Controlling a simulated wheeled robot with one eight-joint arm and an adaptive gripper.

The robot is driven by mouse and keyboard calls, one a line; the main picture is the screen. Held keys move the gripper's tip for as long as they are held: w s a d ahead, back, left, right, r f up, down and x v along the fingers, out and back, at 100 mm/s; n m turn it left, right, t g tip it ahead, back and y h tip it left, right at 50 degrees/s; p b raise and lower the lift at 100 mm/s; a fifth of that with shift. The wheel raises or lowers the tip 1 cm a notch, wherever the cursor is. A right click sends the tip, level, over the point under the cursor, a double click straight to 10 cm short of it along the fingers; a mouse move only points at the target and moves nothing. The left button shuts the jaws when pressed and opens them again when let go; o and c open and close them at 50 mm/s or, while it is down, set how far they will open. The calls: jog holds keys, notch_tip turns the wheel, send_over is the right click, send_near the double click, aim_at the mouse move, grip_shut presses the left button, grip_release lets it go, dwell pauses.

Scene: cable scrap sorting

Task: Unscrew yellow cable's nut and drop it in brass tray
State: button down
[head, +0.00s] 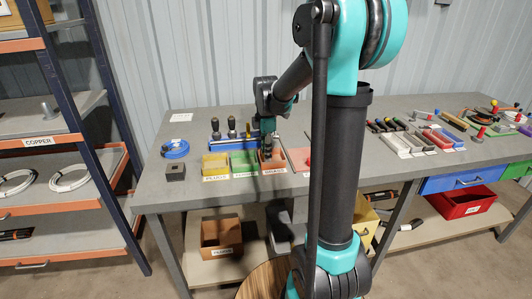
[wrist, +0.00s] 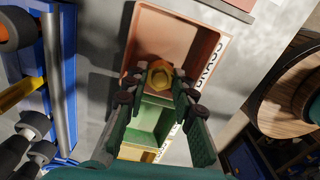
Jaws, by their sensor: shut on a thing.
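My gripper (wrist: 160,90) is shut on a brass-coloured hex nut (wrist: 160,76), held between its fingertips. In the wrist view the nut appears over the salmon-coloured brass tray (wrist: 181,32), whose label is partly visible. Its height above the tray floor is hard to tell. In the head view my gripper (head: 267,143) is over the brass tray (head: 272,165), at the right of a row of trays. A yellow length, likely the yellow cable (wrist: 20,93), shows at the blue rack in the wrist view. Its end is out of frame.
The green tray (head: 243,161) and yellow tray (head: 215,165) stand left of the brass tray. The blue rack (head: 230,140) with black-ended cables is behind them. A blue coil (head: 175,149) and dark block (head: 175,172) lie at the left.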

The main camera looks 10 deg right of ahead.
jog(key=shift+f, duration=0.6)
dwell(0.3)
jog(key=c, duration=1.2)
grip_release()
jog(key=shift+o, duration=0.2)
jog(key=shift+r, duration=0.1)
jog(key=shift+r, duration=3.45)
